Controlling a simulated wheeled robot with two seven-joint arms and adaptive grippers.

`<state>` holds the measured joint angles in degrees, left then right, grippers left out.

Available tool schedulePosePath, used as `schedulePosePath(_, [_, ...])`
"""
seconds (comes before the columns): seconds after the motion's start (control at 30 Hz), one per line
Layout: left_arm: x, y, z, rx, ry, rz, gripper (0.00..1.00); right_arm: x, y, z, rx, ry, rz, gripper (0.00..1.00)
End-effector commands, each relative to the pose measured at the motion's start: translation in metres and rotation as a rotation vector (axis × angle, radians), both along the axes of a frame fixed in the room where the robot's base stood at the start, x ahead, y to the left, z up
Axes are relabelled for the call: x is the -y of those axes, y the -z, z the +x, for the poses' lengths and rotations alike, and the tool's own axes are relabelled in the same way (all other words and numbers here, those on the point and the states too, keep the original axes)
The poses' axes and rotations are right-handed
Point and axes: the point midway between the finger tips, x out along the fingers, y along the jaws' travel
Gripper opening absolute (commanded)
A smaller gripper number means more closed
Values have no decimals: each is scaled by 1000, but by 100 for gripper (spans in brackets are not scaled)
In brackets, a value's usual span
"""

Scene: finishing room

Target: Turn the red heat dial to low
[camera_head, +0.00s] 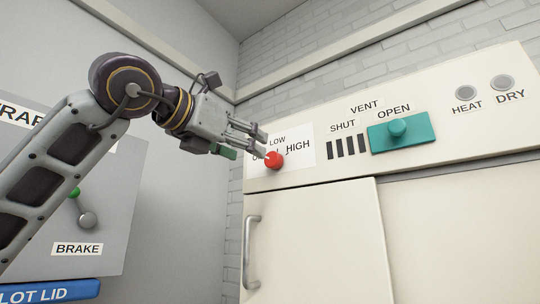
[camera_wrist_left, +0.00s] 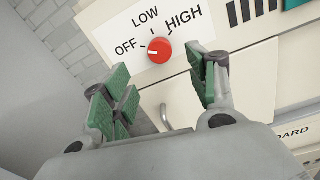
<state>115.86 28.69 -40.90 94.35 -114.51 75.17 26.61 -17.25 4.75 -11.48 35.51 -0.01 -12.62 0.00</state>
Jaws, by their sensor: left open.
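The red heat dial (camera_head: 273,160) is a round knob on a white label plate marked OFF, LOW and HIGH. In the left wrist view, the dial (camera_wrist_left: 160,50) shows a short white mark on its left side, towards OFF. My left gripper (camera_head: 262,143) is just in front of the dial, its fingers reaching towards the plate. In the left wrist view, its green-padded fingers (camera_wrist_left: 160,84) are spread, with the dial ahead between them. I see no contact with the dial. In the head view the fingers partly cover the OFF lettering. My right gripper is not in view.
Right of the dial are a teal vent slider (camera_head: 397,134) and two grey round HEAT and DRY indicators (camera_head: 466,88). Below is a cabinet door with a metal handle (camera_head: 251,252). At left, a grey BRAKE panel (camera_head: 118,215) stands behind my left arm.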

Motion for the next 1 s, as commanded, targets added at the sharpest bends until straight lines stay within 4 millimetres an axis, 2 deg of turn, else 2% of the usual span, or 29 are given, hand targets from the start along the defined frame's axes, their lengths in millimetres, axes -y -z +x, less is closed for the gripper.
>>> schedulePosePath(0.6, [43, -2, 62, -2, 1, 0, 58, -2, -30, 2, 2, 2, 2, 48])
schedulePosePath(1.0, [56, -1, 81, 0, 0, 0, 58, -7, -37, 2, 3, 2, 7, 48])
